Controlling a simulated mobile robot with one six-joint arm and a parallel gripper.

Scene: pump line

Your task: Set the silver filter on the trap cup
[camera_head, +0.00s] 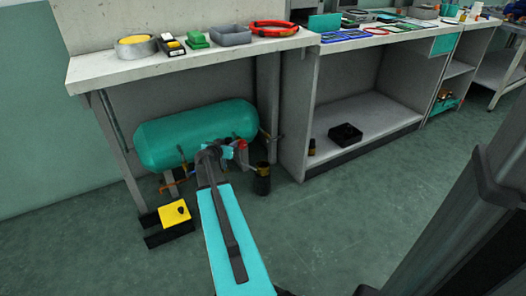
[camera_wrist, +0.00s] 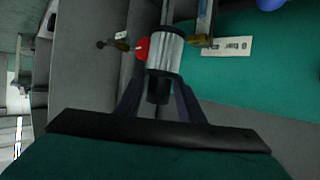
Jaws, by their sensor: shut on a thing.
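My gripper (camera_wrist: 160,80) is shut on the silver filter (camera_wrist: 166,50), a shiny cylinder with a dark lower end between the fingers. In the head view my gripper (camera_head: 213,152) is in front of the teal tank under the bench, and the filter is hard to make out there. A dark upright cylinder with a brass-coloured top (camera_head: 262,182) stands low to the right of my gripper. It may be the trap cup, but I cannot tell for sure. No cup shows clearly in the wrist view.
The teal tank (camera_head: 165,138) lies under the bench (camera_head: 100,72). A red part (camera_head: 241,145) is just right of my gripper and shows beside the filter in the wrist view (camera_wrist: 143,48). A yellow block (camera_head: 174,213) sits low left. Open floor (camera_head: 330,225) lies to the right.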

